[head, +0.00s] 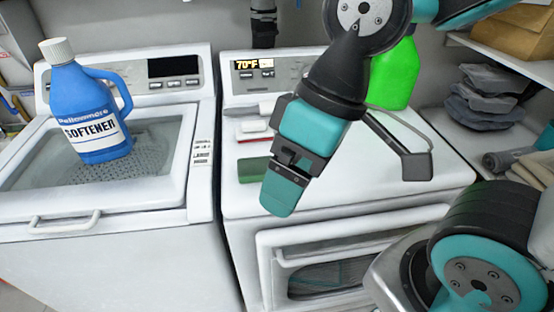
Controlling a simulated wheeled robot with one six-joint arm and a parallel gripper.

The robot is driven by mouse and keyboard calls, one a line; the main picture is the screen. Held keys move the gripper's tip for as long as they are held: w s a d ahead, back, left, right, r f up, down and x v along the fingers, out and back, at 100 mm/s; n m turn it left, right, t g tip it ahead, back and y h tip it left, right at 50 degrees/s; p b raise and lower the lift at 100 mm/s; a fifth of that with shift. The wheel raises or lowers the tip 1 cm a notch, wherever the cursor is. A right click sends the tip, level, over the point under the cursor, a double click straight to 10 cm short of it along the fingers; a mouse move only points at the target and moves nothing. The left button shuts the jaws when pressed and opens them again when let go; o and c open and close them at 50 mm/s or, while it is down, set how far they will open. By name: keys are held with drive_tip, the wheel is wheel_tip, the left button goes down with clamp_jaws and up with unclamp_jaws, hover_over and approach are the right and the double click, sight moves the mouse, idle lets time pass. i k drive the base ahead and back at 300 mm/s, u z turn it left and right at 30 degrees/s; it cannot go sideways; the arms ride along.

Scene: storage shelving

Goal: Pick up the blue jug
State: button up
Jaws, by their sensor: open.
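The blue jug (88,105) has a white cap, a handle on its right side and a white label reading "SOFTENER". It stands on the glass lid of the left white washer (60,228), leaning a little in the picture. My gripper (287,178) is open and hangs over the front left part of the right machine's top, well to the right of the jug and apart from it. Nothing shows held in it. The jug is in full view, with nothing in front of it.
A green bottle (396,76) stands on the right white machine (440,178), partly behind my arm. A dark green block (253,169) and a red-and-white item (253,129) lie near my gripper. Folded dark cloths (487,98) sit on shelving at right. A narrow gap separates the machines.

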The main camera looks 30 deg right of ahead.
sight(84, 106)
drive_tip(key=u, duration=2.2)
drive_tip(key=i, duration=2.05)
drive_tip(key=z, duration=2.25)
